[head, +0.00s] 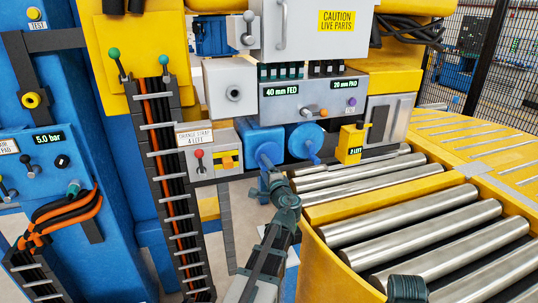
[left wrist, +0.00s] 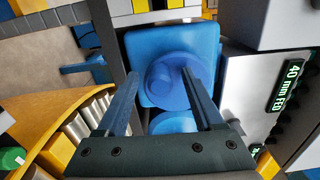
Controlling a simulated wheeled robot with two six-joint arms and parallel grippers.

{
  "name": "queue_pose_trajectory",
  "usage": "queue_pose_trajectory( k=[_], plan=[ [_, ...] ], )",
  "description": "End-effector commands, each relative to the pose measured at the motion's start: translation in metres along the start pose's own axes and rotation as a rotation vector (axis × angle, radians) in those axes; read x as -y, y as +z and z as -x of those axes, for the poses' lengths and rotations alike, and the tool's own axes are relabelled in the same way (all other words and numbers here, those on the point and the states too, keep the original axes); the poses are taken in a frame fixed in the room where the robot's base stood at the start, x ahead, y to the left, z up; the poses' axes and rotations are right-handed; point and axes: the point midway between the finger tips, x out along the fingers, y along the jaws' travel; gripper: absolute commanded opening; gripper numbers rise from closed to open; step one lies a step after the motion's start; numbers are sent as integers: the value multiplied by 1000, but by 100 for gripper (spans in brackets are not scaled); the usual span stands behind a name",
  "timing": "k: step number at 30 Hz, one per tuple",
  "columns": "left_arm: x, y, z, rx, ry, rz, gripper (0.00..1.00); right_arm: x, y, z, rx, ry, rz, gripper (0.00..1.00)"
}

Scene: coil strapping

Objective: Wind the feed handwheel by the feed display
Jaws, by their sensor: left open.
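Below the lit feed display (head: 285,93), which reads 40 mm FED, are two round blue parts side by side. The left one (head: 268,153) sits on a square blue housing (head: 259,134); the right one is a blue disc (head: 305,138) with a peg handle (head: 313,158). I cannot tell for sure which is the feed handwheel. My left gripper (head: 272,172) is at the left round part. In the left wrist view, its open fingers (left wrist: 158,97) stand either side of this round part (left wrist: 168,82); contact is unclear. The feed display (left wrist: 293,85) is at right there.
A yellow box (head: 350,143) marked 2 LEFT hangs right of the disc. A roller conveyor (head: 420,235) with a yellow frame fills the lower right. A cable ladder (head: 175,190) runs down the left. A small panel with a red-knobbed lever (head: 199,155) is left of the housing.

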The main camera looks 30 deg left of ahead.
Motion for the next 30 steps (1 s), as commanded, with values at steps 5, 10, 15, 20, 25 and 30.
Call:
queue_pose_trajectory(
  k=[5, 10, 15, 20, 25, 30],
  plan=[
    [0, 0, 0, 0, 0, 180, 69, 0, 0, 0, 0, 0, 0, 68],
    [0, 0, 0, 0, 0, 228, 69, 0, 0, 0, 0, 0, 0, 68],
    [0, 0, 0, 0, 0, 274, 69, 0, 0, 0, 0, 0, 0, 68],
    [0, 0, 0, 0, 0, 314, 69, 0, 0, 0, 0, 0, 0, 68],
    [0, 1, 0, 0, 0, 313, 69, 0, 0, 0, 0, 0, 0, 68],
    [0, 1, 0, 0, 0, 312, 69, 0, 0, 0, 0, 0, 0, 68]
  ],
)
